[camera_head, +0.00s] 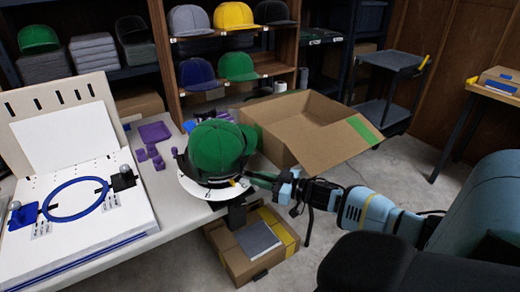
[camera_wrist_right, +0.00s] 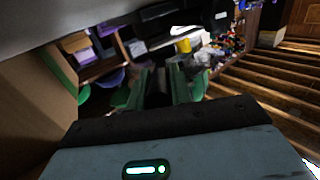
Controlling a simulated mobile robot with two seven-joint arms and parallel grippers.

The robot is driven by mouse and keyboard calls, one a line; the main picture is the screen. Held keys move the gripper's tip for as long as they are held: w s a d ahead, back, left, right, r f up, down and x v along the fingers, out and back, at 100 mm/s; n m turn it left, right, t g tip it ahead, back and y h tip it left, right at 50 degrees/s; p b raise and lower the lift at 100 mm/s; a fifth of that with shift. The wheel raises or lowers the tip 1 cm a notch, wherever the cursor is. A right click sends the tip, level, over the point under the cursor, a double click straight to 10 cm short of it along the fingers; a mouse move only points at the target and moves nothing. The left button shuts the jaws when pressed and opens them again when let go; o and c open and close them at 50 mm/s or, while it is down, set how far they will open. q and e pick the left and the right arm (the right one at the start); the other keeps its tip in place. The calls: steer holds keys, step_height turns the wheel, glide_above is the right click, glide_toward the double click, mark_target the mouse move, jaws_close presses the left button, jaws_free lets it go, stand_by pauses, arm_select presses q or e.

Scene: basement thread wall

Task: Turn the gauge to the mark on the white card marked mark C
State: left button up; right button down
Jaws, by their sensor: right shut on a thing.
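A green cap (camera_head: 216,147) sits on a dark round gauge stand at the table's front right edge. I cannot read any mark C lettering. My left gripper is not in view.
An open cardboard box (camera_head: 300,130) stands behind my right gripper. A closed carton (camera_head: 228,252) is below the table edge. A white board with a blue hoop (camera_head: 75,199) is at left, with small purple pieces (camera_head: 155,157) beside it. Cap shelves stand behind.

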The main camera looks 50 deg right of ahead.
stand_by(0.4)
steer(key=c, duration=1.3)
jaws_free()
steer(key=shift+p+v, duration=0.35)
steer(key=shift+v, duration=3.55)
